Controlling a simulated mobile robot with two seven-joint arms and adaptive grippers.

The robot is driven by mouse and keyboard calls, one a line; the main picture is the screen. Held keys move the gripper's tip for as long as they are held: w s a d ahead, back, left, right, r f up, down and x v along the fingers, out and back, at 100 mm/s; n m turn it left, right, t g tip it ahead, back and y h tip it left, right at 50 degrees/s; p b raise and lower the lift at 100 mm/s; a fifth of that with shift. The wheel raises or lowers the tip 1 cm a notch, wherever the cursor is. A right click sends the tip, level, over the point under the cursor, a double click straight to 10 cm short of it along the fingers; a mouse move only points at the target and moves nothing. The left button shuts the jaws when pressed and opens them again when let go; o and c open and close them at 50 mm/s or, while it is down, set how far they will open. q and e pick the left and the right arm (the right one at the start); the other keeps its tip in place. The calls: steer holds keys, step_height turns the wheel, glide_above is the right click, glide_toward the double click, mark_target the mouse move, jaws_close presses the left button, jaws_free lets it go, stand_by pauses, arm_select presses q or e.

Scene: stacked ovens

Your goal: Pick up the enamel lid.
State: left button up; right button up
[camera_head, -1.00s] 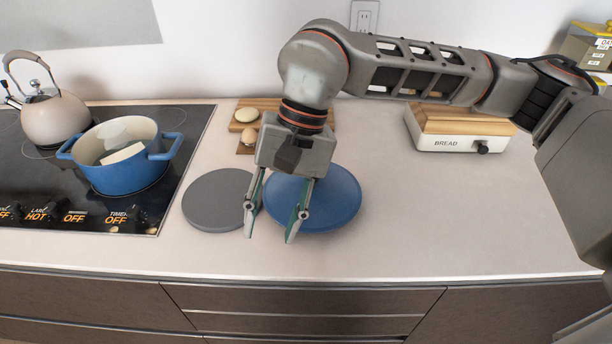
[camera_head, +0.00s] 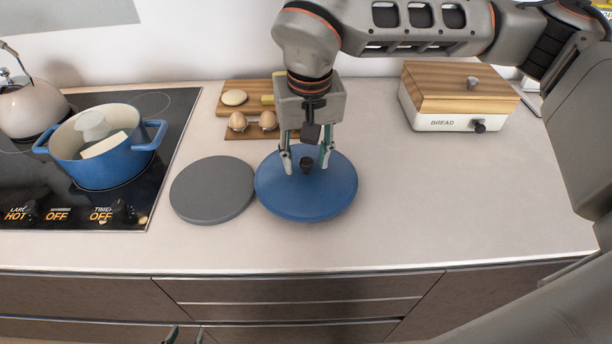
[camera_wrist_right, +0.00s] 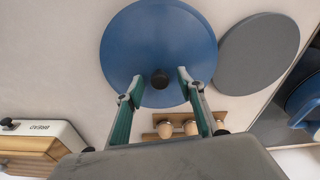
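My right gripper (camera_head: 306,161) is above the lid, pointing down.
A grey round disc (camera_head: 212,190) lies close to the lid's left. A wooden board (camera_head: 232,133) with eggs is behind. A blue pot (camera_head: 100,165) and a kettle (camera_head: 30,108) stand on the cooktop (camera_head: 140,210). A bread box (camera_head: 455,100) stands back right. Counter right of the lid is clear.

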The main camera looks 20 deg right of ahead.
steer(key=shift+f, duration=0.65)
jaws_close()
